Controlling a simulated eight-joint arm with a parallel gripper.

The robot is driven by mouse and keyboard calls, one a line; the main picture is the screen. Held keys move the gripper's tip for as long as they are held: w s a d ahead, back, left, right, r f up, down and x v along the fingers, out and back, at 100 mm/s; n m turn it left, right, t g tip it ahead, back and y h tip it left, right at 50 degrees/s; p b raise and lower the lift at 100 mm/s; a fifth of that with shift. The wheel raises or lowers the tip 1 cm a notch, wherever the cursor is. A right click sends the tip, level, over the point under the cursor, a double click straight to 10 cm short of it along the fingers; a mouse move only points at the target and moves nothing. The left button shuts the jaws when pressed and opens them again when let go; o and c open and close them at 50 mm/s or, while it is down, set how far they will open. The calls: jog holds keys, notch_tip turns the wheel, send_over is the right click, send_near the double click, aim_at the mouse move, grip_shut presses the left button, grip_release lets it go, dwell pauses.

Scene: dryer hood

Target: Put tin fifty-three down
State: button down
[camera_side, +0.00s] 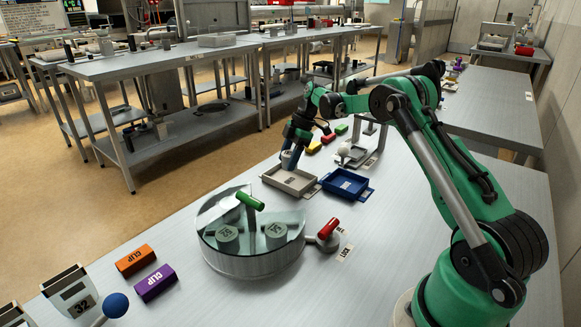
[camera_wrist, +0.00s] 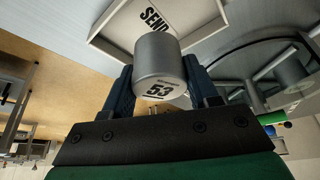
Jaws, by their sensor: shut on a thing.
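Tin fifty-three (camera_wrist: 160,62) is a grey metal cylinder with a black "53" in the wrist view. My gripper (camera_wrist: 158,80) is shut on it, with a blue finger on each side. In the side view my gripper (camera_side: 294,148) points down over the grey tray (camera_side: 272,184), and the tin (camera_side: 288,160) shows between its fingers. The wrist view shows this light tray (camera_wrist: 112,32) behind the tin, with "SEND" on its floor. I cannot tell whether the tin touches the tray floor.
A blue tray (camera_side: 345,184) stands right of the grey tray. The round dryer (camera_side: 250,264) with a glass lid, green handle (camera_side: 250,201) and red-knobbed arm (camera_side: 328,229) holds two tins. Orange (camera_side: 135,260) and purple (camera_side: 155,283) clip blocks lie at the front left.

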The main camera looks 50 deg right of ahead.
jog(key=shift+f, duration=1.9)
jog(key=shift+f, duration=0.15)
jog(key=c, duration=0.5)
grip_release()
